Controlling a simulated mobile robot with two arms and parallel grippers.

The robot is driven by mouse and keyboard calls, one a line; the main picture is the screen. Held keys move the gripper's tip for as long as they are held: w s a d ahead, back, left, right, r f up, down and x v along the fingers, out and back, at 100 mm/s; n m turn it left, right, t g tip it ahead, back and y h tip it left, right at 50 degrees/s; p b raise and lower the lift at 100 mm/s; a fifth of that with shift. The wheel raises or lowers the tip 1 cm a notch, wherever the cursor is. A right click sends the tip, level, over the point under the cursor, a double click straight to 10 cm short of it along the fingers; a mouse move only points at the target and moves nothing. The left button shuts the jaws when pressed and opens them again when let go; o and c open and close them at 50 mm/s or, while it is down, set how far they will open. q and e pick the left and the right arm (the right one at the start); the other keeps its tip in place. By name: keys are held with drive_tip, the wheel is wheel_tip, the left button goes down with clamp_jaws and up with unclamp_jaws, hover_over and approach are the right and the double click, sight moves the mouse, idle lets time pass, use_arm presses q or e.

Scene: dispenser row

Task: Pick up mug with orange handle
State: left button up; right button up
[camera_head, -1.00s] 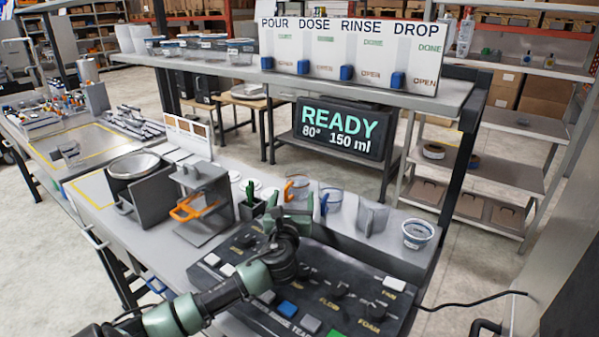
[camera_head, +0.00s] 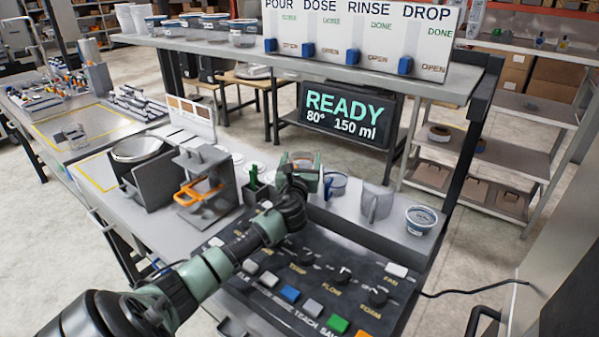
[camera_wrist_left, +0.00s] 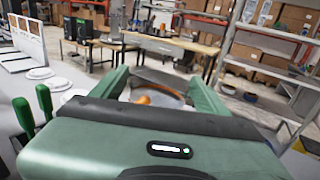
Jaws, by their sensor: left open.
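The mug with the orange handle (camera_wrist_left: 165,84) shows in the left wrist view between my open left gripper fingers (camera_wrist_left: 159,79). Its rim and orange handle (camera_wrist_left: 143,99) are visible; the handle faces my palm. Its lower part is hidden behind the gripper body. In the head view my left gripper (camera_head: 303,167) is at this mug on the counter and covers most of it; only a little of its top shows. I cannot tell whether the fingers touch it. My right gripper is not in view.
A mug with a blue handle (camera_head: 337,184) stands close to the right of my gripper, then a grey mug (camera_head: 377,202) and a labelled tub (camera_head: 421,219). Green-handled tools (camera_head: 254,178) stand in a holder to the left. The control panel (camera_head: 330,262) lies below my arm.

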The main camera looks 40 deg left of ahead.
use_arm(q)
drive_tip(key=c, duration=1.2)
drive_tip(key=shift+o, duration=0.2)
drive_tip(key=shift+r, duration=0.1)
